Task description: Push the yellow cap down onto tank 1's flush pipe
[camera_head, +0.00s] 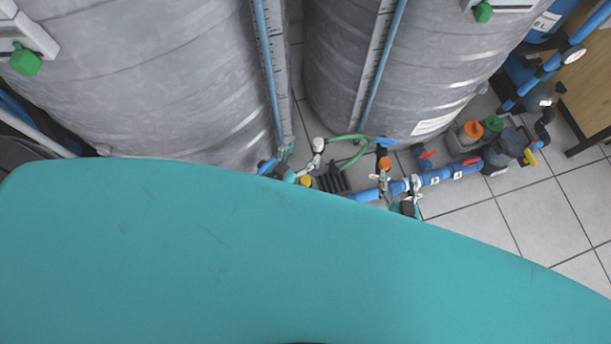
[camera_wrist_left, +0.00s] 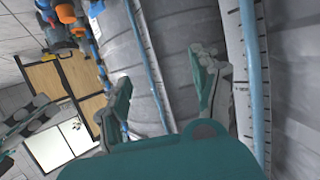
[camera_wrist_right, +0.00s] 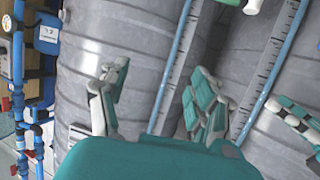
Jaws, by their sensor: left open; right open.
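A small yellow cap (camera_head: 305,182) shows low between the two grey tanks in the head view, just above the edge of my teal body. Whether it sits on a pipe, and how far down, I cannot tell. My left gripper (camera_head: 286,160) is near it, a little to its left. My right gripper (camera_head: 408,200) is farther right, by the blue pipe. Both look empty: the fingers stand apart in the left wrist view (camera_wrist_left: 165,88) and the right wrist view (camera_wrist_right: 155,95). The flush pipe itself is not clearly visible.
The left tank (camera_head: 170,80) and right tank (camera_head: 400,70) stand close behind the grippers. An orange cap (camera_head: 385,163), green hose (camera_head: 350,138) and blue pipe (camera_head: 440,174) crowd the area. Tiled floor (camera_head: 500,205) is free at the right.

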